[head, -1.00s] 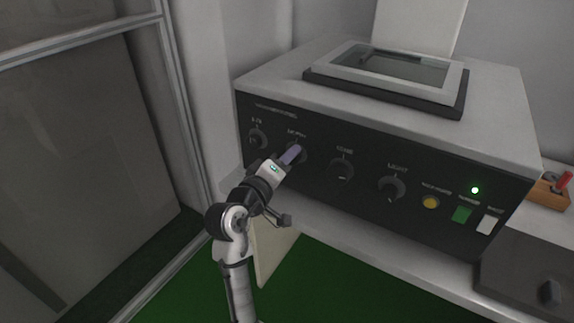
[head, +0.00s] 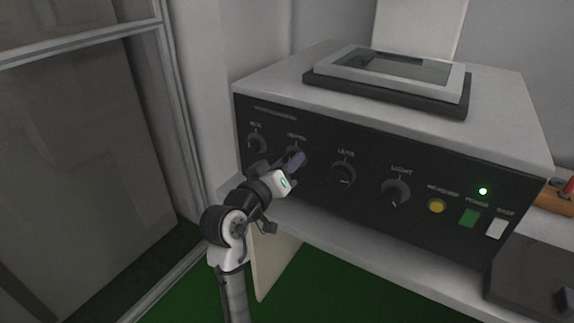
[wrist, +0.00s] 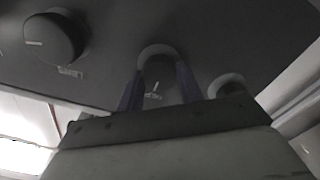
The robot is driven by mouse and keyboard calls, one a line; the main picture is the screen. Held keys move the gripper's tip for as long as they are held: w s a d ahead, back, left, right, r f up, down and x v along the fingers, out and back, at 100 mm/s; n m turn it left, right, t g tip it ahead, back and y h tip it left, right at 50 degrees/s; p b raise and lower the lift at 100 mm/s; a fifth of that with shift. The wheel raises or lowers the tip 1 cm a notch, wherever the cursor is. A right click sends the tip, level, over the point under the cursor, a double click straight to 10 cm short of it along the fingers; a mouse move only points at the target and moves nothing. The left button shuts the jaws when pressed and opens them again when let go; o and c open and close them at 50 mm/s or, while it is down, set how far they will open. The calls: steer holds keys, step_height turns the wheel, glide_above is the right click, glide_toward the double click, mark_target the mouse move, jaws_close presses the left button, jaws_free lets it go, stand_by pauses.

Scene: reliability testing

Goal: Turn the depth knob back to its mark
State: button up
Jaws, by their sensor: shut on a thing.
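The depth knob (wrist: 157,66) is a round dark knob on the black front panel, second from the left in the head view, where my fingers mostly hide it. My gripper (head: 297,159) is shut on it, its purple fingers reaching in from below. In the wrist view, which shows the panel upside down, the fingers (wrist: 160,82) stand on both sides of the knob. A short pale line shows at the knob's edge beside its printed label; I cannot tell whether it is on the knob or the panel.
A similar knob (head: 257,143) sits close on the left, with the lens knob (head: 342,175) and light knob (head: 396,193) to the right. Further right are a yellow button (head: 436,206), a green power switch (head: 469,218) and a white switch (head: 496,228). The bench ledge (head: 345,236) runs below.

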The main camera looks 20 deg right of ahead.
steer(key=o, duration=1)
steer(key=b+v, duration=0.1)
steer(key=v, duration=1.2)
steer(key=shift+s+a+b, duration=0.25)
steer(key=shift+a+b, duration=0.05)
